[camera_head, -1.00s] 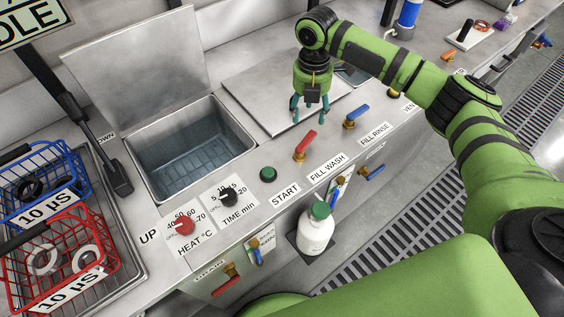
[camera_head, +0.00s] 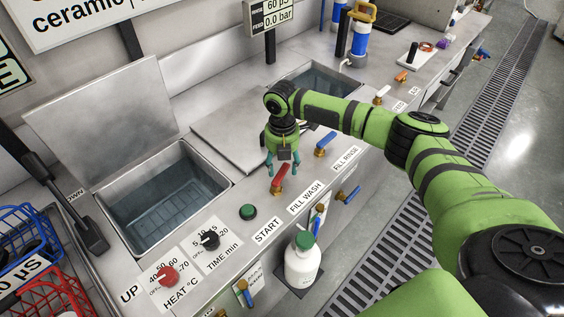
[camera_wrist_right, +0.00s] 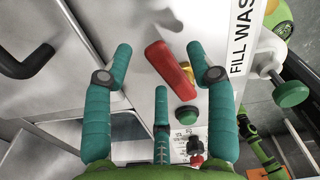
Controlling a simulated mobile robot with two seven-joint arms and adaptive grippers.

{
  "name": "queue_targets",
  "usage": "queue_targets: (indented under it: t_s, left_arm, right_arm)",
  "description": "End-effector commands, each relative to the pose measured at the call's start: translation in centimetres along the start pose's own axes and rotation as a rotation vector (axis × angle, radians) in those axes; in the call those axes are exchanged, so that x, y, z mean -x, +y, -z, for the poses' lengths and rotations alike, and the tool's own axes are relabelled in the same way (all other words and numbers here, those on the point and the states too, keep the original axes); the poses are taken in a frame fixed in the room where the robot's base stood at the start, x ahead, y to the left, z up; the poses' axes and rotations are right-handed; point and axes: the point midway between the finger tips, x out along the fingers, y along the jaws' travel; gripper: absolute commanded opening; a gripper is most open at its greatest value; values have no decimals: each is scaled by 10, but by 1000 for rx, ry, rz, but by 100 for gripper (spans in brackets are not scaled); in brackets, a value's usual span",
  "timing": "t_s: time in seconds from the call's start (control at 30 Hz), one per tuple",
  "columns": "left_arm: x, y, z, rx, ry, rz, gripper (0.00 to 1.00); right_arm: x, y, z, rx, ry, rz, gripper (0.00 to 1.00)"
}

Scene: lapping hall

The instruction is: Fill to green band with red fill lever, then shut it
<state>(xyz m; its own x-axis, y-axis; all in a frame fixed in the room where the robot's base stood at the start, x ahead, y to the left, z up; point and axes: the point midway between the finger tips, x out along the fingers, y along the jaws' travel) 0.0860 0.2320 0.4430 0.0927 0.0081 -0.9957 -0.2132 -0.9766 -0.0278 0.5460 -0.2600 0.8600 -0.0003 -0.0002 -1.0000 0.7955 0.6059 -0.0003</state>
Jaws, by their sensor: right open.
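The red fill lever (camera_head: 279,178) stands on the counter behind the FILL WASH label (camera_head: 305,197). My right gripper (camera_head: 282,168) is open and empty, pointing down close to the lever. In the right wrist view the red lever (camera_wrist_right: 170,68) lies between and beyond the two spread fingertips of the gripper (camera_wrist_right: 160,52); I cannot tell whether they touch it. The open wash tank (camera_head: 225,178) holds water with a basket shape under the surface. I cannot make out a green band in it. My left gripper is not in view.
A blue lever (camera_head: 326,139) stands just right of the red one, by FILL RINSE. The green START button (camera_head: 248,211), black time knob (camera_head: 209,240) and red heat knob (camera_head: 167,275) line the counter front. A white bottle (camera_head: 302,262) stands below. A steel lid (camera_head: 225,135) lies behind.

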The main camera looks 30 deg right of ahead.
Motion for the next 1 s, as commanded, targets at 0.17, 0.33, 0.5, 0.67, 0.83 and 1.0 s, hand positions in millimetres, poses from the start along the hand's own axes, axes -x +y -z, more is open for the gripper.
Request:
queue_targets:
  t_s: [0.17, 0.33, 0.5, 0.67, 0.83, 1.0]
  left_arm:
    - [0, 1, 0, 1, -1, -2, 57]
    - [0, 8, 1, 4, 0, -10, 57]
    - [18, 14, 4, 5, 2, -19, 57]
    - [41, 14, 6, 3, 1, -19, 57]
    - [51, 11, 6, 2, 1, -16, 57]
    - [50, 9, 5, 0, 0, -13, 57]
  right_arm:
    - [0, 0, 0, 0, 1, 0, 5]
    - [0, 0, 1, -1, 1, 1, 0]
    - [5, -4, 1, -73, 5, 2, 0]
    - [6, -12, 2, -215, 6, 4, 0]
    - [2, -16, 2, -317, 4, 3, 0]
    - [0, -16, 2, -337, 4, 1, 0]
